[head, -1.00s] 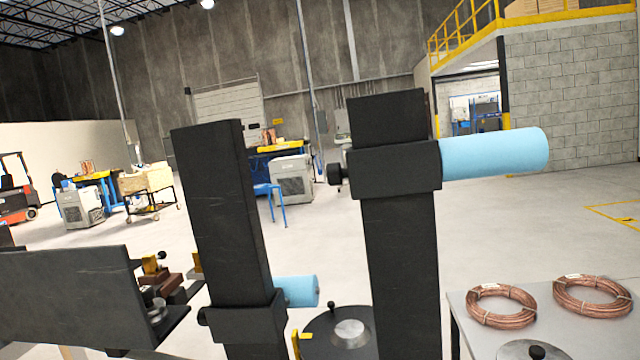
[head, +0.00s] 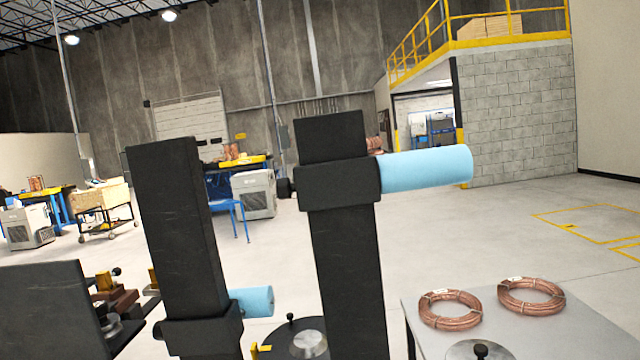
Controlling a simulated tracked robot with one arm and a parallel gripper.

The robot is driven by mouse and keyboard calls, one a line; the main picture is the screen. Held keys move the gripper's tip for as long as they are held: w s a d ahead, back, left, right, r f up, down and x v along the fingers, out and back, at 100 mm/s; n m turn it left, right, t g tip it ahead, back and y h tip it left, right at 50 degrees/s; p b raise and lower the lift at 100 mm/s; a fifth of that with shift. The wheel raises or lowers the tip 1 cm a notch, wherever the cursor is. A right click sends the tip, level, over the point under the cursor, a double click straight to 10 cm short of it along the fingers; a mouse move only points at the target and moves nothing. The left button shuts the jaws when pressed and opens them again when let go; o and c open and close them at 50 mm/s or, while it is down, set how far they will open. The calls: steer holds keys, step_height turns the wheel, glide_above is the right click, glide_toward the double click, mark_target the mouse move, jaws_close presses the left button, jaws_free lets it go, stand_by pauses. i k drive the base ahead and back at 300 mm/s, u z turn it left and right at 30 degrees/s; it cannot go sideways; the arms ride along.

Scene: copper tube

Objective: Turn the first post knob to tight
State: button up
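Two dark upright posts stand in front of me. The right post (head: 345,265) carries a black collar (head: 338,186) near its top, with a light blue roller (head: 428,168) pointing right. A small black knob (head: 284,187) sticks out of that collar's left side. The left post (head: 178,230) has a lower collar (head: 205,330) with another blue roller (head: 252,302) behind it and a black knob (head: 159,331) on its left. I cannot tell which post is the first, or how tight either knob is. My gripper is not in view, and nothing touches the knobs.
A grey table (head: 405,318) at lower right holds two copper coils (head: 450,310) (head: 531,296). A dark plate (head: 45,310) and brown and brass parts (head: 118,303) sit at lower left. A round disc (head: 308,344) lies between the posts. Open floor lies beyond.

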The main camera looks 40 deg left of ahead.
mark_target(285, 189)
steer(key=u, duration=0.2)
steer(key=i, duration=0.85)
steer(key=u, duration=0.5)
